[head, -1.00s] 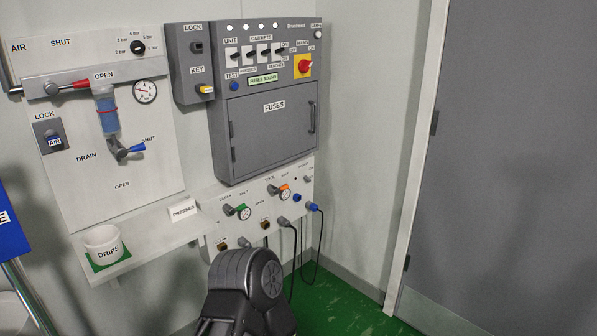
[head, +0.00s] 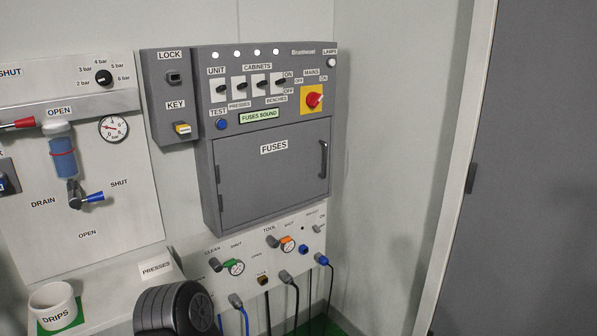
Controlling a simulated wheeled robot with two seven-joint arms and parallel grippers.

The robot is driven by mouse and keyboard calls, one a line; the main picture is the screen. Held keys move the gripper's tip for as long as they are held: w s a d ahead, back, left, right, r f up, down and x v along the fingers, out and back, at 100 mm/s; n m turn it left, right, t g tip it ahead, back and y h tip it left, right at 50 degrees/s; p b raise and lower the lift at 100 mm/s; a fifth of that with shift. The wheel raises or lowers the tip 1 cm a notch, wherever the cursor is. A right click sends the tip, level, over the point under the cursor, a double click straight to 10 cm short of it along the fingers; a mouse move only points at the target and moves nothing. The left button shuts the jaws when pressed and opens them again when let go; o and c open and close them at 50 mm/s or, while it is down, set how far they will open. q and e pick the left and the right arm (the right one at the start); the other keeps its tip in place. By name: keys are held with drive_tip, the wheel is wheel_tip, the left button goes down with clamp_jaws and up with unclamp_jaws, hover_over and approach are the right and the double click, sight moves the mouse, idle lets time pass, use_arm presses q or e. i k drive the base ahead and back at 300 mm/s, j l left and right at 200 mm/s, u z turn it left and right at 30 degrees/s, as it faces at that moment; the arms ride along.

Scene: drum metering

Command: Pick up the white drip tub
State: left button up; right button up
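The white drip tub (head: 56,306), labelled DRIPS, stands upright on a green patch (head: 76,322) on the shelf at the lower left of the head view. It looks empty at the top, though its inside shows only in part. Neither of my grippers shows in the head view.
The shelf (head: 112,278) carries a PRESSES sign (head: 157,269) right of the tub. Above are the air panel (head: 118,190) with its blue-bowled filter (head: 64,158) and drain lever (head: 92,197). A grey fuse cabinet (head: 272,170) and hose fittings are to the right.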

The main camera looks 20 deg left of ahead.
sight(55, 306)
drive_tip(key=i+j+u, duration=0.1)
drive_tip(key=i+u, duration=0.15)
drive_tip(key=u, duration=0.15)
drive_tip(key=i+u, duration=0.3)
drive_tip(key=u, duration=0.15)
drive_tip(key=i+l+u, duration=0.15)
drive_tip(key=u, duration=0.25)
drive_tip(key=i+l+u, duration=0.2)
drive_tip(key=i+u, duration=0.25)
drive_tip(key=k, duration=0.05)
